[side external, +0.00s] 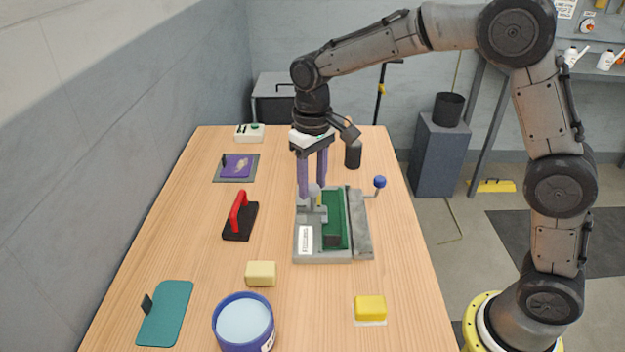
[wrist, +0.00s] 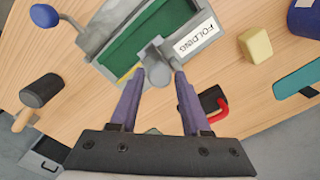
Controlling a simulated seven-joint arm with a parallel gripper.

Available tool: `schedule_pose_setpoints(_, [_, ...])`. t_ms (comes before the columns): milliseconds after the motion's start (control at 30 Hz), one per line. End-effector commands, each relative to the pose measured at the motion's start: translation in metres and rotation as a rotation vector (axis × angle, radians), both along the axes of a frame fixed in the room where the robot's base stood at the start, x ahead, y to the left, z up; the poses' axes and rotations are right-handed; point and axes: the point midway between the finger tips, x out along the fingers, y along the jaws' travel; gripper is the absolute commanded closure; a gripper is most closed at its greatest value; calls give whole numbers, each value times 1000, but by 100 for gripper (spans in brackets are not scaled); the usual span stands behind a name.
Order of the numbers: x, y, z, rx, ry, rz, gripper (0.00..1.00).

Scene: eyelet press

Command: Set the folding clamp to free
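The folding clamp (side external: 306,256) is a grey fixture on the wooden table with a green bed (side external: 333,222). Its white label reads FOLDING in the wrist view (wrist: 196,38). A grey lever with a rounded head (wrist: 158,68) stands at its left side in the side view. My gripper (side external: 312,188) points down over this lever, its two purple fingers apart. In the wrist view the lever head lies between the fingertips (wrist: 159,78); I cannot tell whether they touch it. A blue-knobbed crank (side external: 379,182) sticks out at the fixture's right.
A red-handled black block (side external: 240,218) stands left of the fixture. A beige block (side external: 261,273), a blue round tub (side external: 244,325) and a yellow block (side external: 370,308) are in front.

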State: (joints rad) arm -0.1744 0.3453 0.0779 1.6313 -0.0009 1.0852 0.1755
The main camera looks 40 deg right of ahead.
Motion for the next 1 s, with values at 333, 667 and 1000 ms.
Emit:
schedule_pose_setpoints(333, [0, 0, 0, 0, -1, 0, 100])
schedule_pose_setpoints(667, [0, 0, 1, 1, -1, 0, 100])
schedule_pose_setpoints(1000, [0, 0, 1, 1, -2, 0, 100])
